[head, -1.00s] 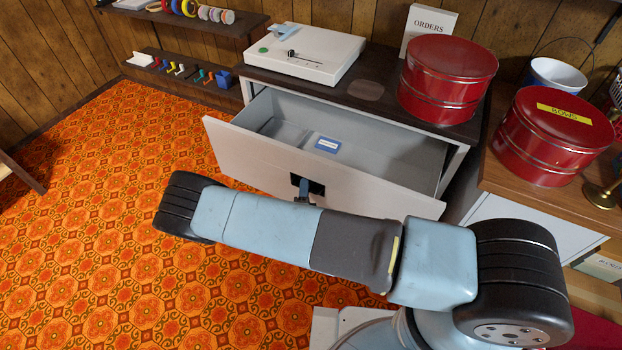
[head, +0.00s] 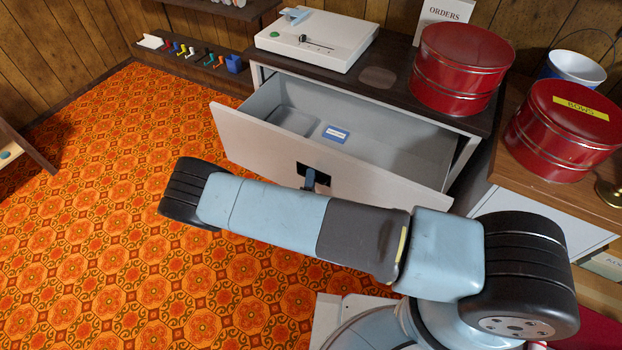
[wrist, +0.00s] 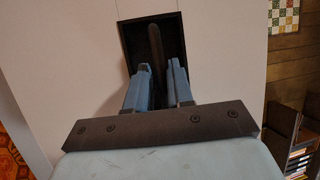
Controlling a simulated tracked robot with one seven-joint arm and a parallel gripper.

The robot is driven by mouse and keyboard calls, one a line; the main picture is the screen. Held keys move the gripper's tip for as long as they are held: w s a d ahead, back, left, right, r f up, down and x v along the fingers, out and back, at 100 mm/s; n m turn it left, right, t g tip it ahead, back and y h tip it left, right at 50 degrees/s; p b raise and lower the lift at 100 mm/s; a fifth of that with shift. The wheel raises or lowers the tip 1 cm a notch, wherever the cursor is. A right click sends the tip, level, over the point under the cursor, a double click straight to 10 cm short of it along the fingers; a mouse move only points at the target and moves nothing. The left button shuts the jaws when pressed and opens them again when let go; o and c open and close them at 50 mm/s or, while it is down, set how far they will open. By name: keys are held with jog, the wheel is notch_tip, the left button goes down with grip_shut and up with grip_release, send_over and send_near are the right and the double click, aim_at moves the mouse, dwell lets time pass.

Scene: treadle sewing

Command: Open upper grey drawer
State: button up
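The upper grey drawer (head: 290,150) stands far out of its cabinet in the head view, its inside showing. A dark recess in its front holds a dark bar handle, seen in the wrist view (wrist: 156,45). My gripper (wrist: 160,75) reaches into this recess, with one blue finger on each side of the handle. Narrow dark gaps show between the fingers and the handle, so the fingers look open around it. In the head view only a bit of the gripper (head: 309,180) shows at the recess; my arm hides the rest.
A blue-and-white box (head: 336,134) lies in the drawer. On the cabinet top (head: 378,78) are a white device (head: 317,38) and a red tin (head: 461,68). Another red tin (head: 563,130) stands on the right-hand counter. The orange patterned floor (head: 110,150) is clear at left.

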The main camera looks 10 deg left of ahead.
jog(key=shift+s, duration=0.1)
jog(key=s+f, duration=0.2)
jog(key=s, duration=1.1)
jog(key=shift+s+d+f, duration=0.2)
jog(key=shift+d, duration=0.15)
